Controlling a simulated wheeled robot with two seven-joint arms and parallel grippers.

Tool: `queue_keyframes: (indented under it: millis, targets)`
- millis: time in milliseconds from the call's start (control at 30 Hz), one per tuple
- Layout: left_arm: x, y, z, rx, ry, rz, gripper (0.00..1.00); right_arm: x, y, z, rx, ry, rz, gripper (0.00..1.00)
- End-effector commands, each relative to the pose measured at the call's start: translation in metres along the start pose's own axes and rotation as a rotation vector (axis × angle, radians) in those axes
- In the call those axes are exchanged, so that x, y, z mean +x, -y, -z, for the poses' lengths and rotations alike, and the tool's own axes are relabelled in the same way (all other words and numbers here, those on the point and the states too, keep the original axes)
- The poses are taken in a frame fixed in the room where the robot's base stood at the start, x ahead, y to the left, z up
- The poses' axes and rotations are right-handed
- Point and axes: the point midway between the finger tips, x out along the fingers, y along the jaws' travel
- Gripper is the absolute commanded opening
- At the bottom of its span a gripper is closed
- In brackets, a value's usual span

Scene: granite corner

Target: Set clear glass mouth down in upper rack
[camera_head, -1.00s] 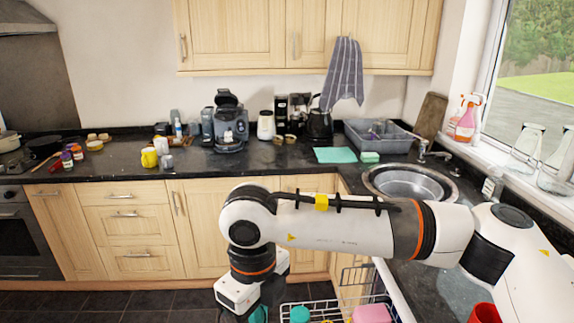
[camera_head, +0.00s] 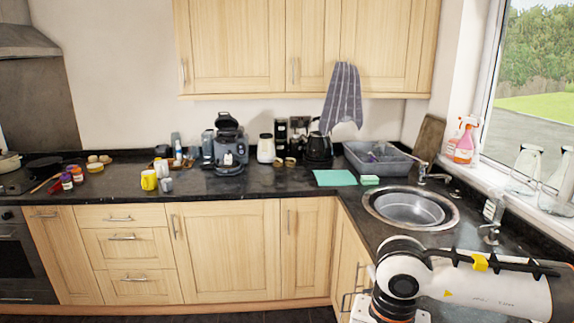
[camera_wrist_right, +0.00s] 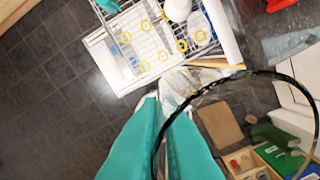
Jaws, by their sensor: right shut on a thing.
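In the right wrist view my right gripper (camera_wrist_right: 160,110) has teal fingers closed on a clear glass (camera_wrist_right: 182,82). The glass is see-through and hard to outline; a dark ring, seemingly its rim, arcs across the right side. Which way its mouth points I cannot tell. A white wire dishwasher rack (camera_wrist_right: 150,42) with yellow rings lies beyond the fingertips, apart from them as far as I can see. Whether it is the upper rack is unclear. In the head view my right arm enters at lower right and its gripper is out of frame. My left gripper is not in view.
Two clear glass vessels (camera_head: 526,168) stand on the window sill near a spray bottle (camera_head: 465,143). The sink (camera_head: 410,207) is set in the dark worktop (camera_head: 265,184). Boxes (camera_wrist_right: 275,157) lie at the lower right of the wrist view. Dark floor tiles are clear at left.

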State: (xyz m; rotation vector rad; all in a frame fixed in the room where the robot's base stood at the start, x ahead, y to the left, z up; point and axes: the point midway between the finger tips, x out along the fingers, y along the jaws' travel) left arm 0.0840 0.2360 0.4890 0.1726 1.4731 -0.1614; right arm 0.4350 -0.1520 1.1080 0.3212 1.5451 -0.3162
Motion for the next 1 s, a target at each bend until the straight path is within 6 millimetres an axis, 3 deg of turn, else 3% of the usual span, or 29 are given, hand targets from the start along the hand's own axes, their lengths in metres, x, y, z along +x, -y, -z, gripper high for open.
queue_keyframes:
  millis: [200, 400, 1000]
  targets:
    - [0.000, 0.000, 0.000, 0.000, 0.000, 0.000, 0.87, 0.006, 0.031, -0.002, -0.285, -0.001, 0.002, 0.00]
    - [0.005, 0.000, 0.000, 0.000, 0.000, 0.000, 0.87, 0.010, 0.041, -0.002, -0.365, -0.002, 0.002, 0.00]
    - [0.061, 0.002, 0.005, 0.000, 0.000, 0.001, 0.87, 0.012, 0.041, -0.001, 0.478, -0.002, 0.001, 0.00]
